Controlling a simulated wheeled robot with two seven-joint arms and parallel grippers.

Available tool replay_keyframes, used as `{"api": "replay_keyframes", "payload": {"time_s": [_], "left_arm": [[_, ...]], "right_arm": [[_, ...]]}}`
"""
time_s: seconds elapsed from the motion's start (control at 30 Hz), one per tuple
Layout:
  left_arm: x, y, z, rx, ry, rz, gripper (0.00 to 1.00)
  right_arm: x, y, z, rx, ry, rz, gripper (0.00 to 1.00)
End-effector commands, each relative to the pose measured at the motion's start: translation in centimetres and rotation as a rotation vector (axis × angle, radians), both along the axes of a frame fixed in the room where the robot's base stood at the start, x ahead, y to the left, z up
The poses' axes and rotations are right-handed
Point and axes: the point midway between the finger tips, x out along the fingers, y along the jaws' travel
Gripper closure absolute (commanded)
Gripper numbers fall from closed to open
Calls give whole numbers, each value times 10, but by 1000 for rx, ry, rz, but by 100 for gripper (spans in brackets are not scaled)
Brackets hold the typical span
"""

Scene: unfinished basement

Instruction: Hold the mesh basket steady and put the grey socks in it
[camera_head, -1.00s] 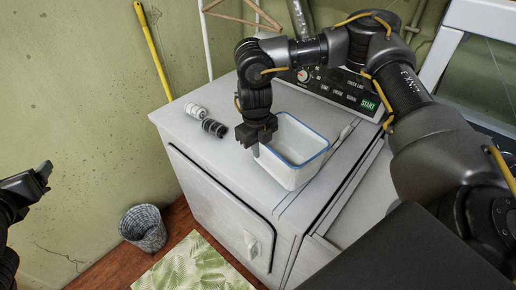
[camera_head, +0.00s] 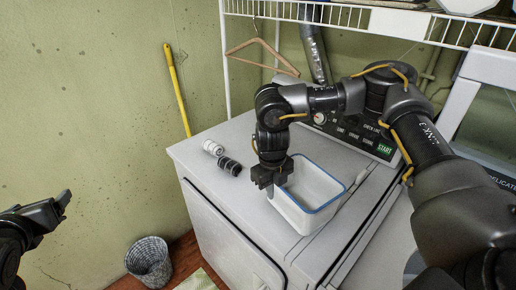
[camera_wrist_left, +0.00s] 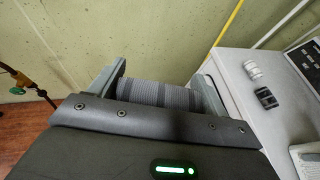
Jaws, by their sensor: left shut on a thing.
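The grey socks (camera_wrist_left: 165,94), a ribbed roll, are between the fingers of my left gripper (camera_wrist_left: 160,86) in the left wrist view. In the head view my left gripper (camera_head: 62,201) is at the left edge, away from the washer, and the socks are not visible there. A grey mesh-like basket (camera_head: 148,262) stands on the floor by the wall. My right gripper (camera_head: 271,180) is at the left rim of a white tub with a blue rim (camera_head: 318,213) on the washer. I cannot tell whether its fingers are closed on the rim.
A white sock roll (camera_head: 212,147) and a black striped one (camera_head: 230,167) lie on the washer top (camera_head: 200,165) left of the tub. A yellow pole (camera_head: 178,88) leans on the wall. A wire shelf (camera_head: 340,14) spans above, with a wooden hanger (camera_head: 262,57) below it.

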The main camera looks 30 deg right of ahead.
Motion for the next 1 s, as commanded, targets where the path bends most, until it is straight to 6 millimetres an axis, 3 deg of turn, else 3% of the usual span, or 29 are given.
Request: {"api": "replay_keyframes", "payload": {"time_s": [0.2, 0.4, 0.77, 1.0], "left_arm": [[0, 0, 0, 0, 0, 0, 46], [0, 0, 0, 0, 0, 0, 46], [0, 0, 0, 0, 0, 0, 46], [0, 0, 0, 0, 0, 0, 46]], "right_arm": [[0, 0, 0, 0, 0, 0, 100], [0, 0, 0, 0, 0, 0, 71], [0, 0, 6, 0, -2, 0, 71], [1, 3, 51, 0, -6, 1, 71]]}}
